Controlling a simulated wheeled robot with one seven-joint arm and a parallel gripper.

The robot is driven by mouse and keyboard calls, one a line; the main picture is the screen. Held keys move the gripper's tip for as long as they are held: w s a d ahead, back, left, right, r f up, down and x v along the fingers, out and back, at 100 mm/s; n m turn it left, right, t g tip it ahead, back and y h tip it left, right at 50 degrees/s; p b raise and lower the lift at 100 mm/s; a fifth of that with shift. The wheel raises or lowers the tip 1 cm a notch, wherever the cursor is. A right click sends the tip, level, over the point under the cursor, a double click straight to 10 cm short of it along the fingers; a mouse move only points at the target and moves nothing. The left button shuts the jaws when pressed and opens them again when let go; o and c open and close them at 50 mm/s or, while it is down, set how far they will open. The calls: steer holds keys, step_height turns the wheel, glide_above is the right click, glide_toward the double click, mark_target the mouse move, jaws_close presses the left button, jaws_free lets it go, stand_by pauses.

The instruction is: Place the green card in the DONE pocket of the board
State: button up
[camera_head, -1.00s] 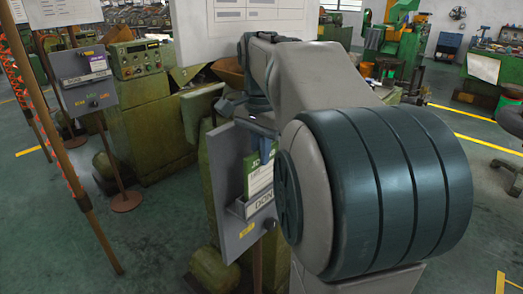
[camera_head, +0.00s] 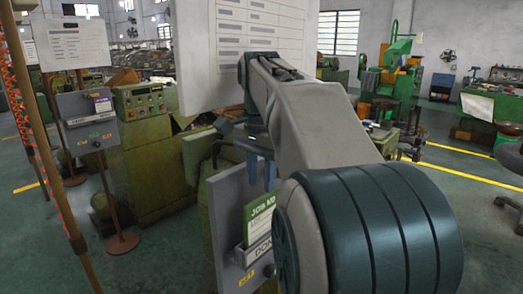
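The green card (camera_head: 257,217), headed "JOB NO", stands upright against the grey board (camera_head: 226,205). The fingers look clear of the card's top edge. My arm hides the right side of the card, pocket and board.
A large white sheet board (camera_head: 200,50) stands behind my gripper. Green machines (camera_head: 150,150) are behind. A brown post with orange cord (camera_head: 45,160) is at the left.

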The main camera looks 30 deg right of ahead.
step_height(320, 180, up, 7)
steer(key=shift+f, duration=0.2)
stand_by(0.4)
